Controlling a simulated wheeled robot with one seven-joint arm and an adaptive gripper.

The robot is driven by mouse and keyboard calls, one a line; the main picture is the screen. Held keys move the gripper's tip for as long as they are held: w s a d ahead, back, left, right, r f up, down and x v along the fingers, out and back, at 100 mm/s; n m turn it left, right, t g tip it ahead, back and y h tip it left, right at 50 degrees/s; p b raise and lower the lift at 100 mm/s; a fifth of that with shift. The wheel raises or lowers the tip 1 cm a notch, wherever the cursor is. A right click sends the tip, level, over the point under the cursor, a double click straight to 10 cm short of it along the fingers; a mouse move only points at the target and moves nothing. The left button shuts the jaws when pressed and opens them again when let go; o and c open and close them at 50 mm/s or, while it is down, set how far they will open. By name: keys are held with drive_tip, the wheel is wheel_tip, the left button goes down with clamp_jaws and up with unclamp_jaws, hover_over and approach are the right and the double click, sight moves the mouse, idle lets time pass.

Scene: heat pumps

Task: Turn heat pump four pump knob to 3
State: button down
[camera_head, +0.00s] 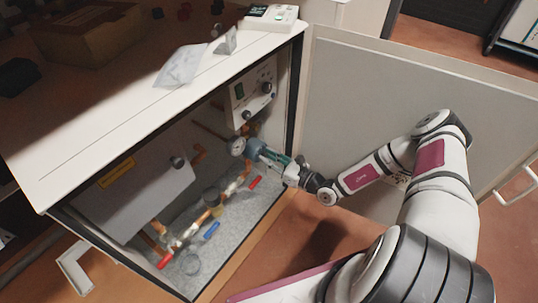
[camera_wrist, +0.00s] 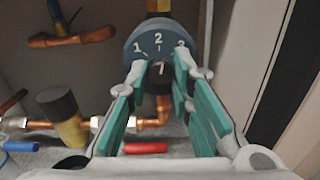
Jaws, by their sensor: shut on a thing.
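The pump (camera_head: 238,146) shows as a round grey face inside the open heat pump cabinet (camera_head: 115,125). In the wrist view its dial (camera_wrist: 152,36) faces me, with the numbers 1, 2 and 3 running from left to right along the top. The black pump knob (camera_wrist: 160,70) sits at the dial's centre with a small white mark on it. My gripper (camera_wrist: 161,72) has its teal-padded fingers on either side of the knob and is shut on it. The fingers partly cover the dial, and I cannot tell exactly which number the knob points to. My gripper also shows in the head view (camera_head: 268,154).
A control box (camera_head: 252,93) with knobs hangs above the pump. Copper pipes, a red-handled valve (camera_wrist: 145,148) and a blue-handled valve (camera_wrist: 20,147) lie below it. The open cabinet door (camera_head: 370,95) stands behind my arm. The cabinet's side edge is close at right.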

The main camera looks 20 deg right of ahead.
drive_tip(key=m+p, duration=0.2)
drive_tip(key=m, duration=0.4)
idle(0.6)
drive_tip(key=c, duration=1.4)
unclamp_jaws()
drive_tip(key=v, duration=1.2)
